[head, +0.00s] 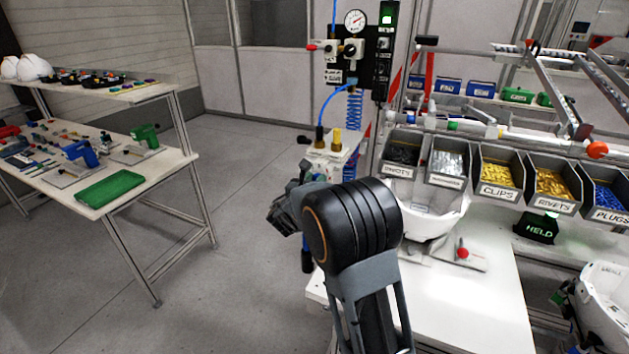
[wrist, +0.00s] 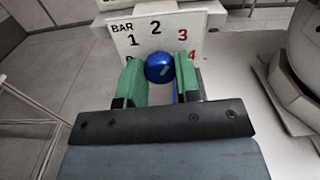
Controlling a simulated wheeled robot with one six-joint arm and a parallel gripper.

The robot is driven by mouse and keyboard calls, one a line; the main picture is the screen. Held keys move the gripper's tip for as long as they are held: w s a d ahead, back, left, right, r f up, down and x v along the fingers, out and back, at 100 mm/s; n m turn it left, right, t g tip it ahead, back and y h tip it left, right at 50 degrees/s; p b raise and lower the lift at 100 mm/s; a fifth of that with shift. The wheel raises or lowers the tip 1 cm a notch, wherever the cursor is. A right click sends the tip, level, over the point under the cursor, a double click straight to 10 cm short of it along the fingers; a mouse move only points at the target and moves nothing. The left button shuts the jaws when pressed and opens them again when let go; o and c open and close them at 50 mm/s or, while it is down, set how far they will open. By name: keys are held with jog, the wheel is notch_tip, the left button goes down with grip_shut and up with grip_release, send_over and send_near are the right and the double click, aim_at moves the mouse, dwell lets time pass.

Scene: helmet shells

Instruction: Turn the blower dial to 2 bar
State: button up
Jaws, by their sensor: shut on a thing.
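The blue dial knob (wrist: 157,62) sits between the green fingers of my gripper (wrist: 160,76) in the wrist view, and the gripper is shut on it. A short pale mark on the knob slants up to the right. It seems to point between 2 and 3, but the exact reading is hard to tell. Behind the knob is a white scale plate (wrist: 182,20) marked BAR, with 1 and 2 in black and 3 and 4 in red. The left finger hides the plate's lower left. In the head view my gripper (head: 283,212) is partly hidden by my wrist, and the knob cannot be made out.
A pressure gauge (head: 354,20) is on the black panel above. Labelled bins (head: 499,193) and a white helmet shell (head: 425,222) are right of my arm. A side table (head: 165,165) with tools stands at left. The floor between is clear.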

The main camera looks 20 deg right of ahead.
jog(key=shift+n+p, duration=1.4)
jog(key=shift+n, duration=1.9)
jog(key=o, duration=0.9)
jog(key=shift+o, duration=0.2)
jog(key=shift+a, duration=0.15)
jog(key=b+v, duration=0.2)
jog(key=v, duration=1.1)
jog(key=shift+s+a+b, duration=0.25)
jog(key=shift+s+b, duration=0.05)
